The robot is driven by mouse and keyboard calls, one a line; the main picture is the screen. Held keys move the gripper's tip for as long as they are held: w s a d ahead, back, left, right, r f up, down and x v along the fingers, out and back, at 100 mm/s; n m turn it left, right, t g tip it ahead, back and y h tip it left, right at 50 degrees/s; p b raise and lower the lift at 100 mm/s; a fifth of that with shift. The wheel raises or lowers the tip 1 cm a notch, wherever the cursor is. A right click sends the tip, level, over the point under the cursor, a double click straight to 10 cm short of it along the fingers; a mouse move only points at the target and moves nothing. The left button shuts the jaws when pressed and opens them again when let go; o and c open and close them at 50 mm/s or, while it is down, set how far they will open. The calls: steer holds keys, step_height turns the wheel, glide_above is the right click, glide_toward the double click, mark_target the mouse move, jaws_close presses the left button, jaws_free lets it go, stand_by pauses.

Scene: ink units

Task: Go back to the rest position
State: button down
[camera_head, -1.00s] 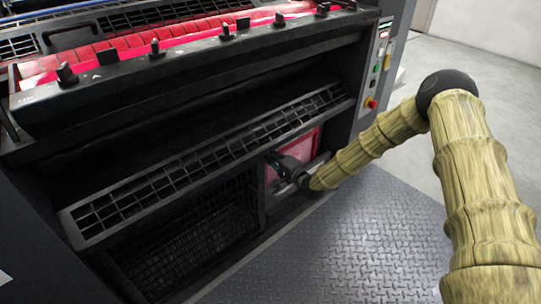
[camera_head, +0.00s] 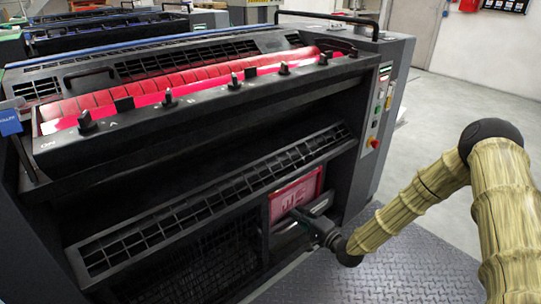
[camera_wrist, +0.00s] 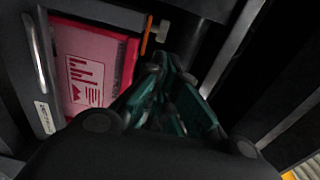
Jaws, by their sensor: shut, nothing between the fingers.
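My gripper (camera_head: 308,220) is at the lower opening of the dark printing machine (camera_head: 130,192), at the end of my bent arm. In the wrist view my gripper (camera_wrist: 170,100) shows its dark green fingers drawn together with nothing between them. A red panel or container with pale markings (camera_head: 297,192) sits in the recess just behind and to the left of the gripper. In the wrist view this red item (camera_wrist: 90,72) is left of the fingers, apart from them.
A black grille ledge (camera_head: 215,195) runs above the opening. A metal edge (camera_wrist: 38,62) lies left of the fingers. The control panel with a red button (camera_head: 375,143) is on the machine's right side. Diamond-plate floor (camera_head: 400,270) is clear in front; grey floor (camera_head: 440,110) is open at right.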

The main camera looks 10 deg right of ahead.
steer(key=s+a+f+n+g+h, duration=0.2)
steer(key=s+a+f+g, duration=0.15)
steer(key=s+f, duration=0.55)
steer(key=s+a+f+n+g+h, duration=0.2)
steer(key=s+a+f+n+g, duration=0.15)
steer(key=s+f, duration=0.55)
steer(key=s+d+f+n+g+h, duration=0.15)
steer(key=s+d+g, duration=0.25)
steer(key=s, duration=1)
steer(key=s+d+n+g+h, duration=0.3)
steer(key=s+d, duration=0.1)
steer(key=s, duration=0.9)
steer(key=s+r+p, duration=0.1)
steer(key=r+p, duration=1.2)
steer(key=s+d+r+n+g+h+p, duration=0.1)
steer(key=s+r+p, duration=0.1)
steer(key=r+p, duration=1.1)
steer(key=shift+d+r, duration=0.3)
steer(key=shift+r, duration=0.2)
steer(key=shift+f, duration=0.1)
